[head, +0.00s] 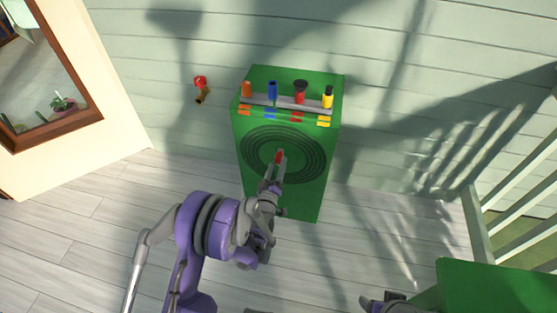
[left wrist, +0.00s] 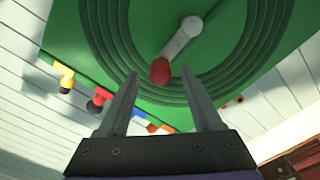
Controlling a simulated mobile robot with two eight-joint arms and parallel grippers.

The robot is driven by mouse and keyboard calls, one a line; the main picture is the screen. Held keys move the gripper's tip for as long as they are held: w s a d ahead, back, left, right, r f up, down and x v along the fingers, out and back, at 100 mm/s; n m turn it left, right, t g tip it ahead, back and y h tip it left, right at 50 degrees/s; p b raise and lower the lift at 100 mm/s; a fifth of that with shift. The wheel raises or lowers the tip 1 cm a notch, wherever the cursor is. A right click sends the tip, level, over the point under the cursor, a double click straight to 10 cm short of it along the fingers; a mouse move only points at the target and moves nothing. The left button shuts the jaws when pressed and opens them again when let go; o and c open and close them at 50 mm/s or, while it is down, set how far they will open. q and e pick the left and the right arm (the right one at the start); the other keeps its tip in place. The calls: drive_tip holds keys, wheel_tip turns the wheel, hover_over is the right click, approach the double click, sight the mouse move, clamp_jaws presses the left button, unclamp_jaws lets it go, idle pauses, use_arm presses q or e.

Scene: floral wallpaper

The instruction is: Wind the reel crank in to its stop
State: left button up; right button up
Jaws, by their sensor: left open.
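The hose reel (head: 290,152) is a set of dark green rings on the front of a green cabinet (head: 318,205); the rings (left wrist: 100,40) fill the upper left wrist view. The crank (left wrist: 182,38) is a short grey arm with a red knob (left wrist: 160,71) at its end. The knob also shows in the head view (head: 279,156). My left gripper (left wrist: 161,76) is open, with a fingertip on either side of the knob and visible gaps to both. Part of my right gripper (head: 388,300) shows at the bottom edge of the head view; its fingers are unclear.
Orange, blue, red-and-black and yellow nozzles stand in a grey rack (head: 285,103) on the cabinet top. A red-handled tap (head: 200,84) is on the wall to the left. A green surface (head: 495,285) and a white railing (head: 480,230) lie at right. Floor at left is clear.

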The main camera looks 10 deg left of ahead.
use_arm(q)
drive_tip(key=s, duration=0.7)
drive_tip(key=shift+s+p, duration=0.15)
drive_tip(key=shift+p, duration=0.15)
